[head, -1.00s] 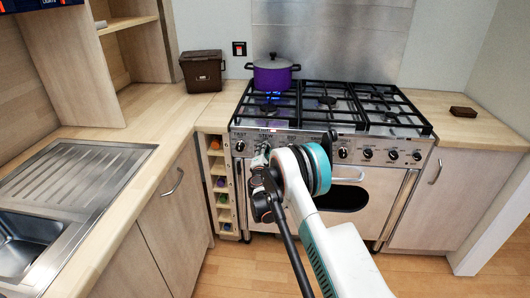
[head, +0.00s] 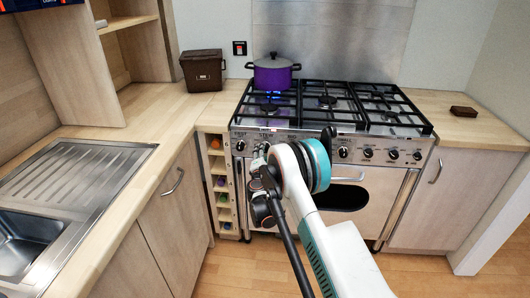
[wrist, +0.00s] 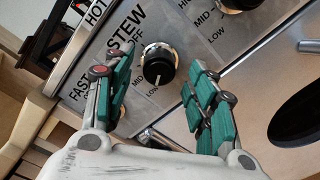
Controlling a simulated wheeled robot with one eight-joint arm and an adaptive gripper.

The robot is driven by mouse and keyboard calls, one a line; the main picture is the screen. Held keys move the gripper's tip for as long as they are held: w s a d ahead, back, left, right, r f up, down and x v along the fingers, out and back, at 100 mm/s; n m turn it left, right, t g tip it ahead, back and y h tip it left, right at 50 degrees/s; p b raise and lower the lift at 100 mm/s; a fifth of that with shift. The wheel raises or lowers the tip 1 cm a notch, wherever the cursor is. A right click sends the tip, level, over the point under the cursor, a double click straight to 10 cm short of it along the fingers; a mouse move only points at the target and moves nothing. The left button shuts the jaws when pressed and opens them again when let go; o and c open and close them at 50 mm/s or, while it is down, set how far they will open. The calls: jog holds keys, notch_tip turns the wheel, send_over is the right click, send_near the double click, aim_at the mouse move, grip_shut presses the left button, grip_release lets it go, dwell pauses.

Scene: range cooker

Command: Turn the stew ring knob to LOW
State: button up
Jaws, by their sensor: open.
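The stew ring knob (wrist: 158,65) is black with a silver collar, beside the "STEW" lettering in the wrist view. A white pointer mark on it faces the lower edge of that picture, away from "OFF". My gripper (wrist: 157,76) is open, with one green-padded finger on each side of the knob and visible gaps between. In the head view my gripper (head: 259,163) is at the cooker's front panel below the stew label and mostly covers the knob.
A purple pot (head: 272,76) stands on the back left ring with blue flame under it. Other knobs (head: 367,153) line the panel to the right. A neighbouring knob (wrist: 239,3) is near the right finger. The oven door handle (head: 348,180) is below.

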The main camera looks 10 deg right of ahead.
jog(key=v, duration=1)
jog(key=shift+r, duration=0.15)
jog(key=s+d+r+m+g, duration=0.35)
jog(key=s+r+m, duration=0.35)
jog(key=r, duration=0.5)
jog(key=s+d+r+m+g, duration=0.3)
jog(key=s+d+r+m, duration=0.2)
jog(key=s+r, duration=0.45)
jog(key=s+a+m+g+y, duration=0.2)
jog(key=s+m, duration=0.2)
jog(key=s, duration=1.2)
jog(key=s+a+m+g+y, duration=0.1)
jog(key=s+a+m+y, duration=0.1)
jog(key=s, duration=1.4)
jog(key=m+y, duration=0.1)
jog(key=m, duration=0.1)
jog(key=shift+s+a+r+m+g+y, duration=0.3)
jog(key=shift+a+g, duration=0.05)
jog(key=shift+a, duration=0.05)
